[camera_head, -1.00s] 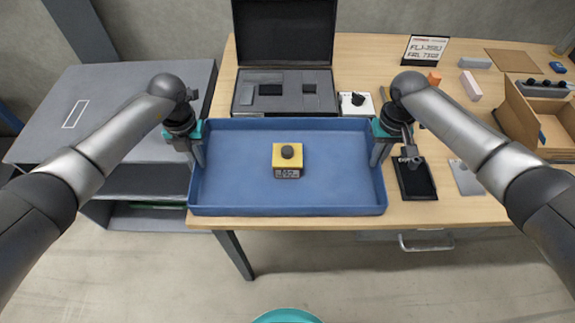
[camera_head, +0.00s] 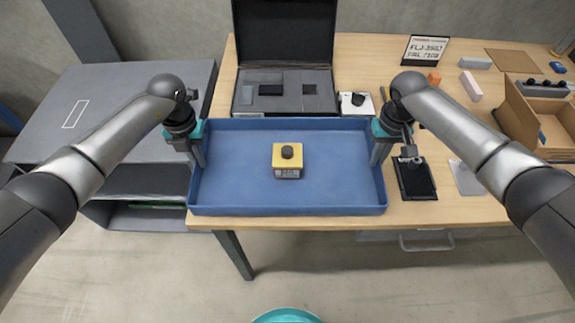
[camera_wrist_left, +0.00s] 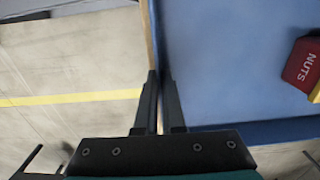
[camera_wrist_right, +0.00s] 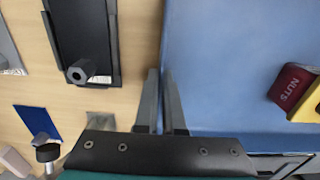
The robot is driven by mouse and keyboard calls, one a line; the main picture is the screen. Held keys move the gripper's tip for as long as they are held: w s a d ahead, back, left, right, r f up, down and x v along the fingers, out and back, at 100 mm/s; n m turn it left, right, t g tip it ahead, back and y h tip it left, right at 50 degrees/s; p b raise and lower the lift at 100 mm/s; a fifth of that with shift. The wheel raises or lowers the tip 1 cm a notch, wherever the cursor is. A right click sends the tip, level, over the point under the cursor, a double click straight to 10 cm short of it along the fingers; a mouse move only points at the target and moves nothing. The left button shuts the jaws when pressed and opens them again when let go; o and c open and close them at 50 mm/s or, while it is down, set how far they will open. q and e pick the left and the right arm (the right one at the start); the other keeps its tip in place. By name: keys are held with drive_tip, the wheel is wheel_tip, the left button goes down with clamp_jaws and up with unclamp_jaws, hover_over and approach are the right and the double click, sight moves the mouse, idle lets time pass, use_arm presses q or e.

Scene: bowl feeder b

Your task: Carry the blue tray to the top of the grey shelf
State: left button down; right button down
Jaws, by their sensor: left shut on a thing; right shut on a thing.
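The blue tray (camera_head: 235,185) is level at the left part of the wooden table's front edge; I cannot tell whether it touches the tabletop. My left gripper (camera_head: 198,158) is shut on its left side wall, which also shows in the left wrist view (camera_wrist_left: 158,60). My right gripper (camera_head: 380,152) is shut on its right side wall. A yellow box (camera_head: 287,163) with a black knob stands mid-tray; the wrist views show its red side marked NUTS (camera_wrist_left: 303,65). The grey shelf (camera_head: 125,125) stands left of the table, its flat top clear apart from a white rectangle outline.
An open black case (camera_head: 285,90) stands close behind the tray. A black plate with a fixture (camera_head: 415,178) lies just right of it. A sign (camera_head: 425,50), small blocks and an open cardboard box (camera_head: 535,110) are further right. Floor in front is free.

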use_arm(q)
drive_tip(key=shift+w+r, duration=0.1)
drive_tip(key=shift+r, duration=0.05)
use_arm(e)
drive_tip(key=shift+w+r, duration=0.1)
drive_tip(key=shift+r, duration=0.05)
